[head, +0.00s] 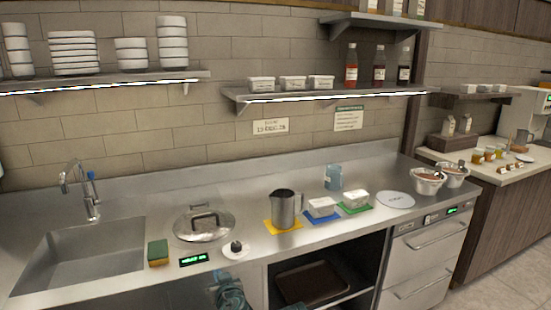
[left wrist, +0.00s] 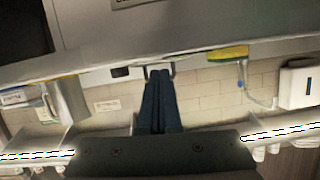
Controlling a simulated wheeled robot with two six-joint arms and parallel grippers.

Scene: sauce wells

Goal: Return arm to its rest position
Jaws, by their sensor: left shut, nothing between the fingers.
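My left gripper (head: 224,278) shows at the bottom edge of the head view, low in front of the steel counter (head: 120,280). Only its blue-grey end is in the picture. In the left wrist view my left gripper (left wrist: 160,76) has its two dark fingers side by side, shut and empty. That view is turned over, with the counter edge across the top. The fingers are apart from the things on the counter.
On the counter are a sponge (head: 158,252), a lidded pan (head: 204,223), a steel jug (head: 284,208), white tubs (head: 321,207) on coloured mats and steel bowls (head: 428,180). A sink (head: 80,255) is at the left. An open shelf with a brown tray (head: 312,283) lies below the counter.

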